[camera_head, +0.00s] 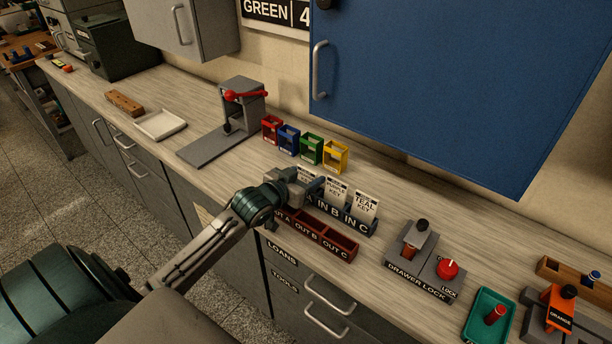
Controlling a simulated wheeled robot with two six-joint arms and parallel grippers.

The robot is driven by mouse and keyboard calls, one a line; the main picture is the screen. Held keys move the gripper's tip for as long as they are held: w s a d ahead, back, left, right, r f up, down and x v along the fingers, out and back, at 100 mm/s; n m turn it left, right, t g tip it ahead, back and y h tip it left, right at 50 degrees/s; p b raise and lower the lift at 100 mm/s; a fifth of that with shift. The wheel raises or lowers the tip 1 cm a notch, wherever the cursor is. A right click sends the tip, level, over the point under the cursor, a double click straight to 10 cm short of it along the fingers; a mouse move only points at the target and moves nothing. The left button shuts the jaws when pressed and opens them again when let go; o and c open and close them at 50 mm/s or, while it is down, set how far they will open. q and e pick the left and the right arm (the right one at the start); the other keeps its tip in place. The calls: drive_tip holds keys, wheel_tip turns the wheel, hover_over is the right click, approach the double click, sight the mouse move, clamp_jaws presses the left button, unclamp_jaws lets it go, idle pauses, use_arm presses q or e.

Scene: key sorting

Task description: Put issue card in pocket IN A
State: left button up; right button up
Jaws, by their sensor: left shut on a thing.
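My left gripper (316,187) is over the left end of the dark pocket rack (370,229), at pocket IN A. It is shut on a white issue card (306,173), whose top edge shows behind the fingers. The gripper hides most of this card and its lettering, so I cannot tell how deep it sits in the pocket. A card reading PURPLE KEY (336,191) stands in IN B, and one reading TEAL KEY (366,205) stands in IN C. My right gripper is not in view.
In front of the rack is a red-brown tray (345,253) marked OUT A, OUT B and OUT C. Small coloured bins, including a yellow one (336,157), stand behind. A drawer lock unit (414,270) is to the right. A blue cabinet (450,90) hangs above the counter.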

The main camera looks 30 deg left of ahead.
use_arm(q)
drive_tip(key=shift+f, duration=0.25)
drive_tip(key=o, duration=0.7)
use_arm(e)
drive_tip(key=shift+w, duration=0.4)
use_arm(q)
drive_tip(key=shift+r, duration=0.25)
drive_tip(key=v, duration=0.6)
drive_tip(key=shift+s, duration=0.35)
drive_tip(key=shift+p+v, duration=0.85)
drive_tip(key=shift+v, duration=1.85)
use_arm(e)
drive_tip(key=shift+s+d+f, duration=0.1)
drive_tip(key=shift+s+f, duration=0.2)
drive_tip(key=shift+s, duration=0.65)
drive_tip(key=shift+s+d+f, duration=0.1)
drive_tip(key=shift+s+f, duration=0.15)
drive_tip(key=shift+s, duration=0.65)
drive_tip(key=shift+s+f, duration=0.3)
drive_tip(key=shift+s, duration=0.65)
use_arm(q)
drive_tip(key=shift+a, duration=0.1)
